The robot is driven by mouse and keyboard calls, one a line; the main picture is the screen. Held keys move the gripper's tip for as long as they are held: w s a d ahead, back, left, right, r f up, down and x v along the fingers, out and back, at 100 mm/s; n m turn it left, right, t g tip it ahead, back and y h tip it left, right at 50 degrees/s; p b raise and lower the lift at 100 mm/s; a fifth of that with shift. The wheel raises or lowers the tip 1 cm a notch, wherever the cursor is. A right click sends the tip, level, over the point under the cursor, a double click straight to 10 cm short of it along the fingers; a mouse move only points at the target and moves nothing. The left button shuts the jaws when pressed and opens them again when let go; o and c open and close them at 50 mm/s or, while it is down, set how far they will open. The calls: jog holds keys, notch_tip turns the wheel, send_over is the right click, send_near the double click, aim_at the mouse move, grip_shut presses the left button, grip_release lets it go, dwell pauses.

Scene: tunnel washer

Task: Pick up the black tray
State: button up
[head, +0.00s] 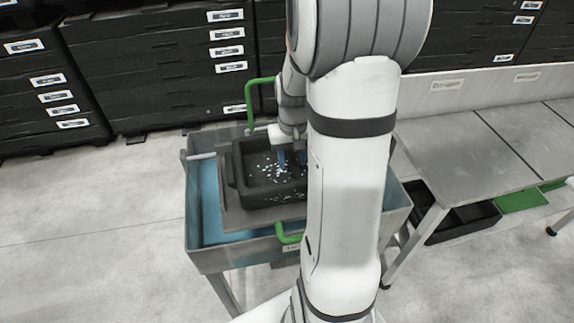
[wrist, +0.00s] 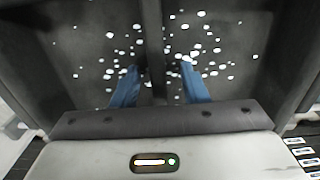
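The black tray (head: 236,175) lies on a grey board on the washer in the head view, with many white specks inside it. In the wrist view, the tray (wrist: 85,25) fills most of the picture. A dark upright bar or divider (wrist: 152,45) runs between its speckled surfaces. My gripper (head: 292,158) is over the tray, fingers pointing down. Its two blue fingers are apart, one on each side of the bar, in the wrist view (wrist: 158,80). Gaps show between fingers and bar. My arm hides the tray's right part.
The tray sits in a metal washer frame (head: 195,215) with a blue basin and green handles (head: 250,100). A steel table (head: 470,150) stands at right, with a dark bin (head: 465,222) under it. Black drawer cabinets (head: 160,60) line the back. The floor at left is clear.

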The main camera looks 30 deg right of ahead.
jog(key=shift+f, duration=0.15)
grip_shut()
dwell(0.4)
